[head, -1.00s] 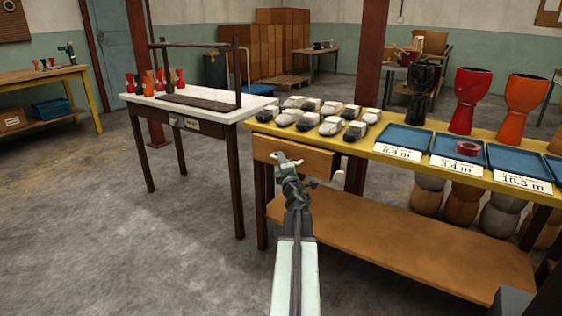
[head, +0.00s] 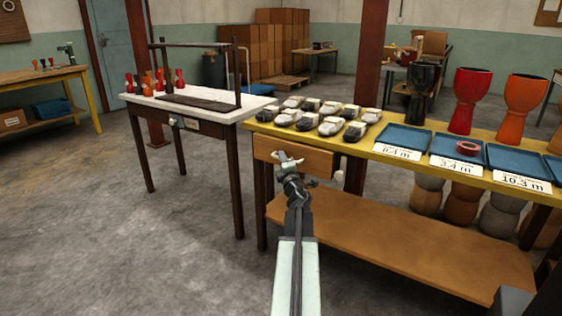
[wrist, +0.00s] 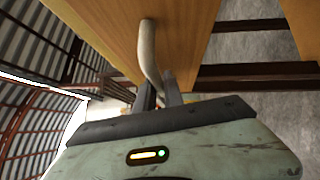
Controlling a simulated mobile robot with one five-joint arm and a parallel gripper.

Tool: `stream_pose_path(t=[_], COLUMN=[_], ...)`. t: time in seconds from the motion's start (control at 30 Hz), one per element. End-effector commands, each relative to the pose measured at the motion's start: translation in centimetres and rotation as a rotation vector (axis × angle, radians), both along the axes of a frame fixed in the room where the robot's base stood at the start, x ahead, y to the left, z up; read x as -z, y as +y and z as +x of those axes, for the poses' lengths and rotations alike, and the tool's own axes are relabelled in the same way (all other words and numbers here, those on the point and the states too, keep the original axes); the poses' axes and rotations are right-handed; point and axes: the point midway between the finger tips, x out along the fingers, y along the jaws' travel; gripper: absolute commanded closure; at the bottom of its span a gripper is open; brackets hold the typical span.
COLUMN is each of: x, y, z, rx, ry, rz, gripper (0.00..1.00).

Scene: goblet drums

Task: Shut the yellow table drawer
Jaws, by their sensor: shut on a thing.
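The yellow table (head: 400,152) stands at the right, with a wooden drawer (head: 318,160) under the left end of its top. My gripper (head: 288,158) is at the drawer's front. In the wrist view the wooden drawer front (wrist: 185,45) fills the upper middle, and a pale curved handle (wrist: 149,52) runs down from it to between my gripper's fingers (wrist: 160,92). The fingers are shut on the handle. Their tips are partly hidden by the handle and the wrist. I cannot tell how far the drawer stands out from the table.
Wrapped bundles (head: 322,118), blue trays (head: 402,138) and goblet drums (head: 468,98) stand on the yellow table. A lower shelf (head: 400,235) runs beneath it. A white-topped table (head: 205,108) is close on the left. The floor at the front left is clear.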

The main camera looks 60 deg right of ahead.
Motion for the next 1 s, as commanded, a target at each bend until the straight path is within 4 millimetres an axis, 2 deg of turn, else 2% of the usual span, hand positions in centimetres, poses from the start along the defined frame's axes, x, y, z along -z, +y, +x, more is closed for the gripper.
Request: stream_pose_path(t=[0.1,0.23,0.47,0.5,0.83,1.0], x=[0.0,0.0,0.0,0.0,0.1,0.4], y=[-2.4,-3.6,-3.6,-3.6,-3.3,-1.4], z=[0.2,0.1,0.0,-0.1,-0.4,-2.0], rx=[0.001,0.000,0.002,0.002,0.003,0.002], ry=[0.000,0.000,0.000,0.000,0.001,0.000], rz=[0.000,0.000,0.001,0.001,0.001,0.000], gripper=[1.00,1.00,1.00,0.78,0.78,0.78])
